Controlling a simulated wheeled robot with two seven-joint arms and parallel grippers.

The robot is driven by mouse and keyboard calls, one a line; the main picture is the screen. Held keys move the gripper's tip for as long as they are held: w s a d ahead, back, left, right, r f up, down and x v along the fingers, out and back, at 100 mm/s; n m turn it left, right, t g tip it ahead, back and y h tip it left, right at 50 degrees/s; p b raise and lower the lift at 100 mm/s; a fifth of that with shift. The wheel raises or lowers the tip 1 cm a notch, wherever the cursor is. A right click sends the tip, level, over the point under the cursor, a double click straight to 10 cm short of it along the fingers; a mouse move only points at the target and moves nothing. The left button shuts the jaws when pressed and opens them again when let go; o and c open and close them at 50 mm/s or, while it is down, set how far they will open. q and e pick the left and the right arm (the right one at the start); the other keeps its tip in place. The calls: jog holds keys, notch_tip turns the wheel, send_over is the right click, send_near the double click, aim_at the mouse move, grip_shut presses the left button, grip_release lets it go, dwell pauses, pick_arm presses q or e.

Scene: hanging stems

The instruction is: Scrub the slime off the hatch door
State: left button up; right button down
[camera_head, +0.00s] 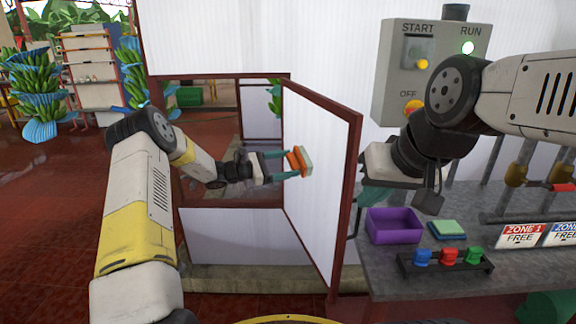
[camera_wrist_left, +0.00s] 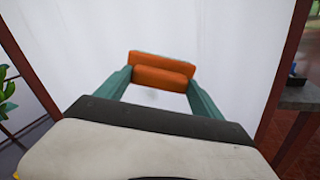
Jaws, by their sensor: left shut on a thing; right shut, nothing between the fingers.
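The hatch door (camera_head: 322,215) is a white panel in a dark red frame, standing open on the hatch opening. My left gripper (camera_head: 284,166) is shut on an orange scrubber (camera_head: 296,162) with a greenish pad on its door side. The pad is at the door's white face; whether it presses on it I cannot tell. In the left wrist view the scrubber (camera_wrist_left: 162,72) sits between the teal fingers in front of the door (camera_wrist_left: 80,45). A faint grey smudge shows below it; I cannot tell if it is slime or shadow. My right gripper (camera_head: 354,220) is shut and empty, partly hidden, right of the door.
A control box (camera_head: 392,60) hangs above. Banana bunches (camera_head: 35,85) hang at far left.

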pick_arm(q)
jog(key=shift+w+a+f, duration=0.85)
jog(key=shift+w, duration=1.6)
jog(key=shift+s+d+f, duration=0.3)
jog(key=shift+s+d, duration=0.2)
jog(key=shift+s, duration=0.95)
jog(key=shift+s+d+f, duration=0.3)
jog(key=shift+s+d, duration=0.15)
jog(key=shift+s, duration=1.05)
jog(key=shift+s+d+f, duration=0.3)
jog(key=shift+s+d, duration=0.2)
jog(key=shift+s, duration=0.95)
jog(key=w+a, duration=0.3)
jog(key=w, duration=0.6)
jog(key=shift+v, duration=3)
